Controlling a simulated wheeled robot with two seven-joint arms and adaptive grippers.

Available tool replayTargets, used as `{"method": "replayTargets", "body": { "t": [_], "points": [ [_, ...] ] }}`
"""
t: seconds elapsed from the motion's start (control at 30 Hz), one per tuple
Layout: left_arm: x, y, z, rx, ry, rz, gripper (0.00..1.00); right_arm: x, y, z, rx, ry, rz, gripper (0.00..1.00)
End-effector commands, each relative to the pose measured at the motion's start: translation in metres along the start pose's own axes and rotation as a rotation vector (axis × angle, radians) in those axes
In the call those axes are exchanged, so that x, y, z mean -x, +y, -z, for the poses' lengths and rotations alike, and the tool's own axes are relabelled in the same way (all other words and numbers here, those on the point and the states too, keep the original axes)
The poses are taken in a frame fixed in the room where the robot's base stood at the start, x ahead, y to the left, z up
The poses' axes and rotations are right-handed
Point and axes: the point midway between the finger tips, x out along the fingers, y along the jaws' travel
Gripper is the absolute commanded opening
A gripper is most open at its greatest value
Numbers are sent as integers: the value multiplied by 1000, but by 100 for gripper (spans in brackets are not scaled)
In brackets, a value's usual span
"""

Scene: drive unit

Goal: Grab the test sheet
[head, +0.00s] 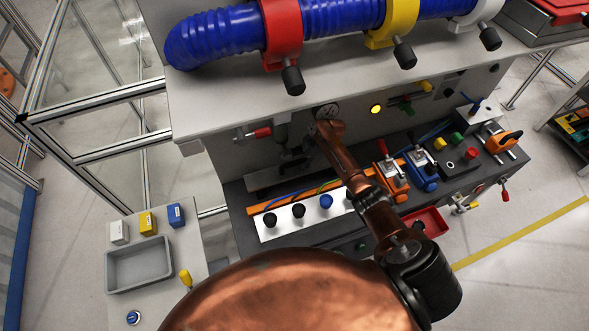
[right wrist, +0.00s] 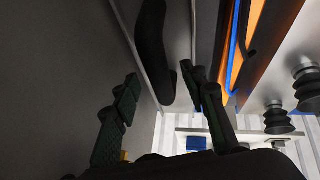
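A flat grey plate, which looks like the test sheet (head: 262,179), lies in the recess of the drive unit, below the white shelf. My right gripper (head: 288,163) is at the plate's right part, partly hidden by shadow and my own arm. In the right wrist view my right gripper (right wrist: 164,104) has its two dark fingers spread apart. A thin pale edge (right wrist: 134,48) and a dark rounded part (right wrist: 152,50) show beyond and between the fingertips. I cannot tell whether either finger touches the plate. My left gripper is not in view.
A white block with black and blue suction cups (head: 298,211) stands in front of the recess, beside an orange strip. Orange and blue toggle clamps (head: 392,174) are to the right. A side table with a grey tray (head: 139,265) is at lower left. A blue hose (head: 215,38) runs above.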

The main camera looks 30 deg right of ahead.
Motion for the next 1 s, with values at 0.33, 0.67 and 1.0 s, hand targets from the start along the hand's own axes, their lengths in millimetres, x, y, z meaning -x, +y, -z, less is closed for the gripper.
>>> {"method": "replayTargets", "body": {
  "t": [0.33,0.67,1.0],
  "points": [
    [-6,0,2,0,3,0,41,-4,-1,-2,0,0,0,40],
    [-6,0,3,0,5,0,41,-4,-1,-2,0,0,0,38],
    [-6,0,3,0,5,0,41,-4,-1,-2,0,0,0,15]
  ]
}}
